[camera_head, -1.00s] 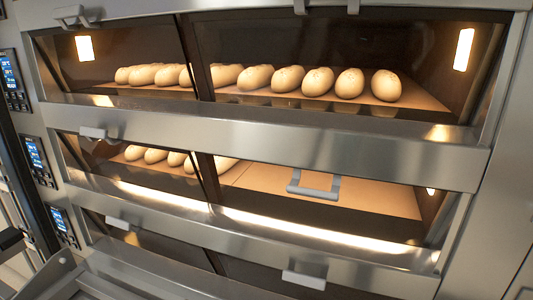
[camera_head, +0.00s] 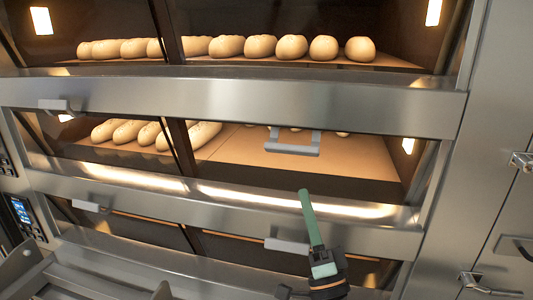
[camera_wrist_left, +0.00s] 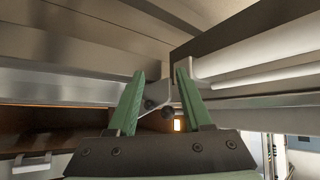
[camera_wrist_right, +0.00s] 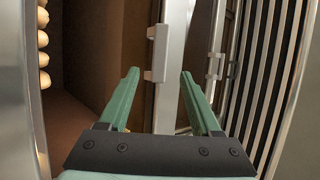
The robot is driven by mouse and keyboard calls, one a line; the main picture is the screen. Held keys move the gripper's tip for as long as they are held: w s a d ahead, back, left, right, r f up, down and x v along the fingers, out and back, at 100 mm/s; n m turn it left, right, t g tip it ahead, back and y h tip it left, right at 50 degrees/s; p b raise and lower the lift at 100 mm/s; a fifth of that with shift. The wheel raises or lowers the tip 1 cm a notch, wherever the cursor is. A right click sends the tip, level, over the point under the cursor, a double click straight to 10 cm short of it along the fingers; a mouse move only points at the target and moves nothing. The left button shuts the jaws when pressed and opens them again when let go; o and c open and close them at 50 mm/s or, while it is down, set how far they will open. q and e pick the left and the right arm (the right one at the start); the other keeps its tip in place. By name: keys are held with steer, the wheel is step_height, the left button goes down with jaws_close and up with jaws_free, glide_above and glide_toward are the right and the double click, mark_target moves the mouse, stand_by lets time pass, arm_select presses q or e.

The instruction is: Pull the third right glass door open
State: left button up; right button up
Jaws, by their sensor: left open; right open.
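The third right glass door (camera_head: 225,247) is the low, dark pane under the lit second deck, and it looks shut. Its pale grey bar handle (camera_head: 287,245) is along its top edge. My right gripper (camera_head: 308,215) is open, its green finger pointing up just right of that handle.
Bread loaves (camera_head: 262,46) lie on the lit upper decks. The second right door's handle (camera_head: 292,142) is above the right gripper. A control panel (camera_head: 24,215) is at the left. Latched side panels (camera_head: 490,230) stand at the right.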

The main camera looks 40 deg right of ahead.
mark_target(293, 153)
steer(key=p+x, duration=0.2)
steer(key=x, duration=0.3)
steer(key=shift+d+r, duration=0.1)
steer(key=shift+r, duration=0.3)
steer(key=p+x, duration=0.2)
steer(key=x, duration=0.3)
steer(key=shift+w+d, duration=0.15)
steer(key=shift+w, duration=0.15)
steer(key=shift+w+d+r, duration=0.2)
steer(key=shift+w+r, duration=0.2)
steer(key=shift+w, duration=0.1)
arm_select(q)
steer(key=r, duration=0.1)
steer(key=a+r, duration=0.1)
steer(key=r, duration=0.1)
steer(key=shift+s+a, duration=0.25)
steer(key=shift+s, duration=0.15)
steer(key=shift+w+r, duration=0.1)
arm_select(e)
steer(key=shift+c, duration=0.2)
arm_select(q)
steer(key=shift+d, duration=0.1)
arm_select(e)
jaws_close()
